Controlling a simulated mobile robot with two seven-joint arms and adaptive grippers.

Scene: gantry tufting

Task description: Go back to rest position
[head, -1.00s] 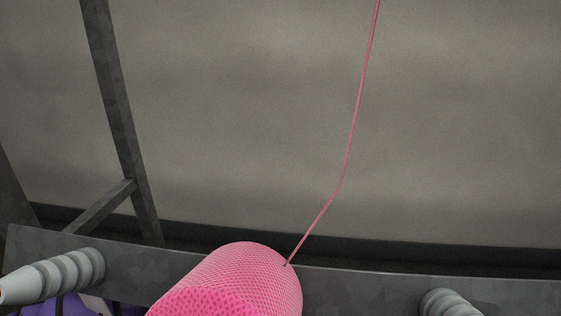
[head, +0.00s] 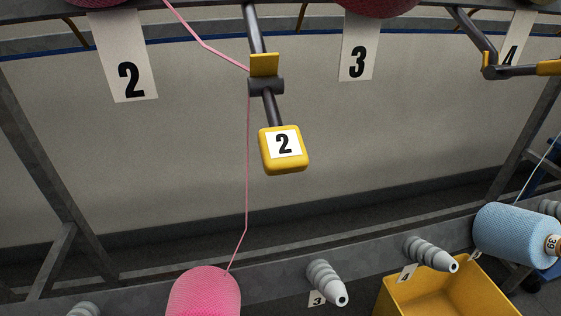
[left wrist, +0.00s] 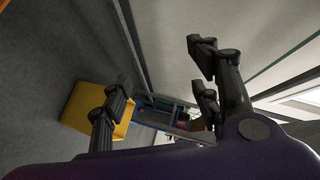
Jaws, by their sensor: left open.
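In the left wrist view my left gripper (left wrist: 155,95) is open, its dark fingers well apart, with nothing between them. Neither gripper shows in the head view. A pink yarn cone (head: 204,292) sits on the lower rail at the bottom of the head view, its lower part cut off by the edge. A pink yarn (head: 247,190) rises from it to a yellow-tipped arm labelled 2 (head: 284,150), then slants up left.
Bare grey pegs (head: 327,282) stick out of the lower rail (head: 145,290). A light-blue cone (head: 510,234) sits at the right. A yellow bin (head: 440,292) stands below; a yellow bin also shows in the left wrist view (left wrist: 82,105). Number cards hang above.

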